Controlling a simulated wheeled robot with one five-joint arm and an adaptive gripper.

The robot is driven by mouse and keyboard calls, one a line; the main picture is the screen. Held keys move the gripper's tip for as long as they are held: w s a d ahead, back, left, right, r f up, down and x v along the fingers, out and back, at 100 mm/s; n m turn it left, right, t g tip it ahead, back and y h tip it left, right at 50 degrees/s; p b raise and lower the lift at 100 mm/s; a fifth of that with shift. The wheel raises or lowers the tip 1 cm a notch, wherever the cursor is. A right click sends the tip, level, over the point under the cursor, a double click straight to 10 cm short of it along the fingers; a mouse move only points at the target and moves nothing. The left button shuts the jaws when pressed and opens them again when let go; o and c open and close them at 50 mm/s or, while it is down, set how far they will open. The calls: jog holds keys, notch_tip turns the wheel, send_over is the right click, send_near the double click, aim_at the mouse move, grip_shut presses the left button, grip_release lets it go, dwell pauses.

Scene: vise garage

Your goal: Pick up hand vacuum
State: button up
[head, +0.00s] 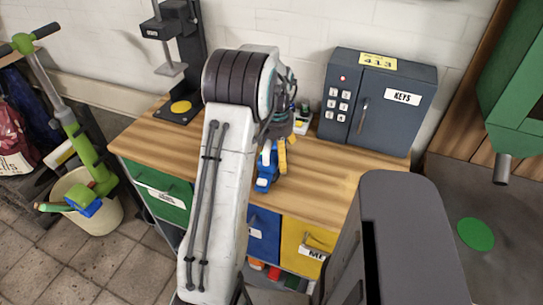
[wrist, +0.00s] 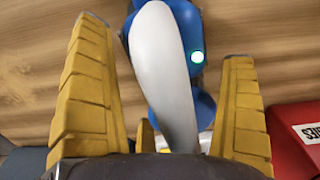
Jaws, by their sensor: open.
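The hand vacuum, blue with a white handle and a small green-lit button, lies on the wooden workbench top. It shows in the wrist view (wrist: 165,65) and partly in the head view (head: 264,178), where my arm and gripper hide some of it. My gripper has yellow ridged fingers and is open, with fingers on both sides of the white handle in the wrist view (wrist: 163,48). Gaps show between the fingers and the handle. In the head view one yellow finger of my gripper (head: 281,157) is beside the vacuum.
A dark key safe (head: 377,98) stands at the bench's back right. A black stand with a yellow disc (head: 180,106) stands at the back left. A red labelled object (wrist: 294,135) is at the wrist view's lower right. The bench top (head: 325,188) right of the vacuum is clear.

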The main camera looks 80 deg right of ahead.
jog(key=c, duration=1.1)
jog(key=shift+r, duration=0.1)
